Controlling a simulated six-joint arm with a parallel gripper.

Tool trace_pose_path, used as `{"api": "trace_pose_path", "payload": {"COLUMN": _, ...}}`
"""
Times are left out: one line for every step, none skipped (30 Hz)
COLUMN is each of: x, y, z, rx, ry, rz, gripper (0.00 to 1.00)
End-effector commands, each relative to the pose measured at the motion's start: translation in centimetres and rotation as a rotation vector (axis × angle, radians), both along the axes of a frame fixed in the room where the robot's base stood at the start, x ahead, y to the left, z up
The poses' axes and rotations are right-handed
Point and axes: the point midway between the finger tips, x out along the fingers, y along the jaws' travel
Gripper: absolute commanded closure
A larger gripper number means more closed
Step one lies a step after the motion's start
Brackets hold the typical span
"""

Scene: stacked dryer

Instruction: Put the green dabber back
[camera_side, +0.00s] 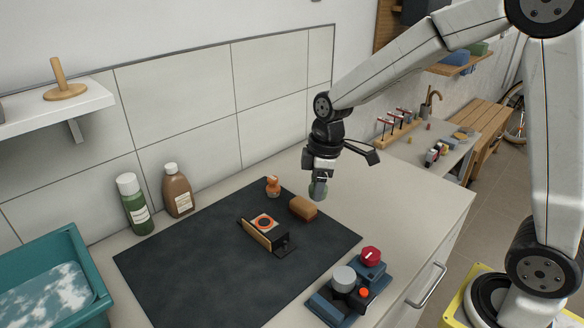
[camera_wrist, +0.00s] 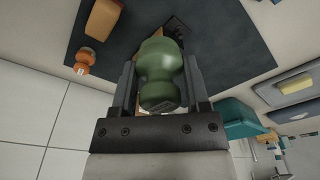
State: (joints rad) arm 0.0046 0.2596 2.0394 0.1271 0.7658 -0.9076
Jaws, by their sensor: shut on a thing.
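The green dabber (camera_wrist: 160,72) is a rounded, waisted piece held between the two fingers of my gripper (camera_wrist: 160,88) in the wrist view. In the side view it shows partly (camera_side: 318,190) below my gripper (camera_side: 319,178), above the far right part of the dark mat (camera_side: 190,270). The fingers hide part of it. From the side view I cannot tell exactly how high it is above the surface.
A brown block (camera_side: 303,208) lies on the mat near my gripper. A dark holder with an orange disc (camera_side: 264,222) stands mid-mat. Green (camera_side: 135,205) and brown (camera_side: 178,190) bottles stand by the wall.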

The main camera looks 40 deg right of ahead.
Motion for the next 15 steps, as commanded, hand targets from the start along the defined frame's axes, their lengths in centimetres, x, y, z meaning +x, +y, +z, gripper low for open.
{"api": "trace_pose_path", "payload": {"x": -1.1, "y": -0.6, "z": 0.2, "rx": 0.0, "ry": -0.001, "rz": -0.001, "gripper": 0.88}}
{"api": "trace_pose_path", "payload": {"x": -1.8, "y": -0.9, "z": 0.3, "rx": 0.001, "ry": -0.002, "rz": 0.001, "gripper": 0.88}}
{"api": "trace_pose_path", "payload": {"x": -2.6, "y": -1.3, "z": 0.4, "rx": 0.0, "ry": -0.003, "rz": 0.002, "gripper": 0.88}}
{"api": "trace_pose_path", "payload": {"x": -3.3, "y": -1.5, "z": 0.4, "rx": 0.0, "ry": -0.002, "rz": 0.004, "gripper": 0.88}}
{"api": "trace_pose_path", "payload": {"x": -4.0, "y": -1.8, "z": 0.4, "rx": 0.0, "ry": -0.003, "rz": 0.005, "gripper": 0.88}}
{"api": "trace_pose_path", "payload": {"x": -4.8, "y": -2.1, "z": 0.5, "rx": 0.0, "ry": -0.003, "rz": 0.008, "gripper": 0.88}}
{"api": "trace_pose_path", "payload": {"x": -5.5, "y": -2.3, "z": 0.5, "rx": 0.001, "ry": -0.002, "rz": 0.008, "gripper": 0.88}}
{"api": "trace_pose_path", "payload": {"x": -6.2, "y": -2.5, "z": 0.5, "rx": 0.001, "ry": -0.002, "rz": 0.01, "gripper": 0.88}}
{"api": "trace_pose_path", "payload": {"x": -7.1, "y": -2.8, "z": 0.4, "rx": 0.0, "ry": -0.003, "rz": 0.013, "gripper": 0.88}}
{"api": "trace_pose_path", "payload": {"x": -7.8, "y": -3.0, "z": 0.4, "rx": 0.0, "ry": -0.001, "rz": 0.013, "gripper": 0.88}}
{"api": "trace_pose_path", "payload": {"x": -8.4, "y": -3.2, "z": 0.4, "rx": 0.0, "ry": -0.003, "rz": 0.016, "gripper": 0.88}}
{"api": "trace_pose_path", "payload": {"x": -9.3, "y": -3.4, "z": 0.3, "rx": 0.0, "ry": -0.003, "rz": 0.018, "gripper": 0.88}}
{"api": "trace_pose_path", "payload": {"x": -10.0, "y": -3.5, "z": 0.2, "rx": 0.0, "ry": -0.003, "rz": 0.019, "gripper": 0.88}}
{"api": "trace_pose_path", "payload": {"x": -10.6, "y": -3.7, "z": 0.2, "rx": 0.0, "ry": -0.003, "rz": 0.021, "gripper": 0.88}}
{"api": "trace_pose_path", "payload": {"x": -11.4, "y": -3.8, "z": 0.1, "rx": 0.0, "ry": -0.003, "rz": 0.023, "gripper": 0.88}}
